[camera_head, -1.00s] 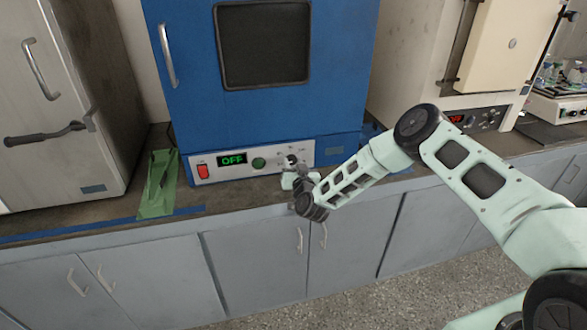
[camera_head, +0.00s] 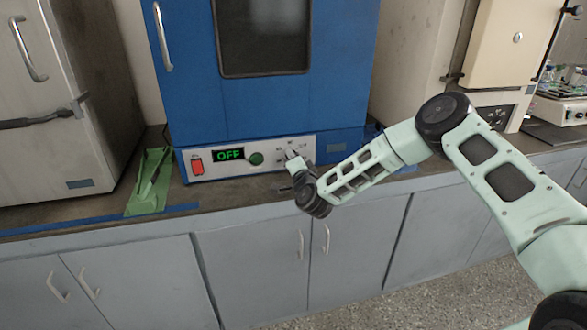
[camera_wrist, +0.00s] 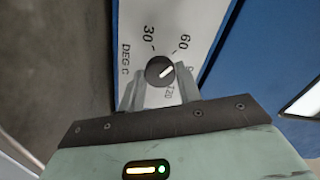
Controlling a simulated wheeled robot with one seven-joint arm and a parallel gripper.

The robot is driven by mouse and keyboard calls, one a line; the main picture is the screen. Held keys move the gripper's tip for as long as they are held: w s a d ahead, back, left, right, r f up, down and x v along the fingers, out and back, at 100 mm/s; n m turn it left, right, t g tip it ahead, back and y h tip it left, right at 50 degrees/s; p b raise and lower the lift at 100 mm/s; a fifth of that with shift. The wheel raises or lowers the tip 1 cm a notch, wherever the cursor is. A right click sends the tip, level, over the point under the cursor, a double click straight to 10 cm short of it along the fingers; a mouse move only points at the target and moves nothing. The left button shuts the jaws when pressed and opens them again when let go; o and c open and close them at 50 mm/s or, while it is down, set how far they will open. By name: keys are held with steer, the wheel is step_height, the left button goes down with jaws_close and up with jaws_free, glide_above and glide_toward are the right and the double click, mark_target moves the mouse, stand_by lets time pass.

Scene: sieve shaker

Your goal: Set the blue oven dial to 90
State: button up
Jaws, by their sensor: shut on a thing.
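The blue oven (camera_head: 268,110) has a white front panel (camera_head: 190,178) with a green display (camera_head: 228,154) reading OFF. Its dial (camera_wrist: 160,70) is a dark round knob with a white pointer mark, in the upper middle of the wrist view. The scale shows 30, 60, a partly hidden 90 and 120. The mark points right and slightly up, seemingly between 60 and 90. My gripper (camera_wrist: 160,86) is shut on the dial, one finger at each side. In the head view my gripper (camera_head: 291,155) is at the panel and largely hides the dial.
A red switch (camera_head: 197,166) and a green button (camera_head: 255,158) are on the panel left of the dial. A green tray-like object (camera_head: 150,185) lies on the counter to the left. Grey cabinets (camera_head: 260,260) stand below the counter edge. A beige appliance (camera_head: 500,50) stands to the right.

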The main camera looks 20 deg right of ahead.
steer(key=m+b, duration=0.1)
steer(key=m, duration=0.1)
steer(key=m+b, duration=0.1)
steer(key=b, duration=0.1)
steer(key=m+b, duration=0.1)
steer(key=m, duration=0.1)
steer(key=shift+f+m, duration=0.25)
steer(key=shift+m, duration=0.05)
steer(key=m+b, duration=0.4)
steer(key=m, duration=0.1)
steer(key=shift+r, duration=0.1)
steer(key=o, duration=1)
steer(key=shift+r, duration=0.1)
steer(key=shift+c, duration=0.2)
steer(key=s, duration=1.7)
steer(key=shift+s+b, duration=0.25)
steer(key=shift+b, duration=0.15)
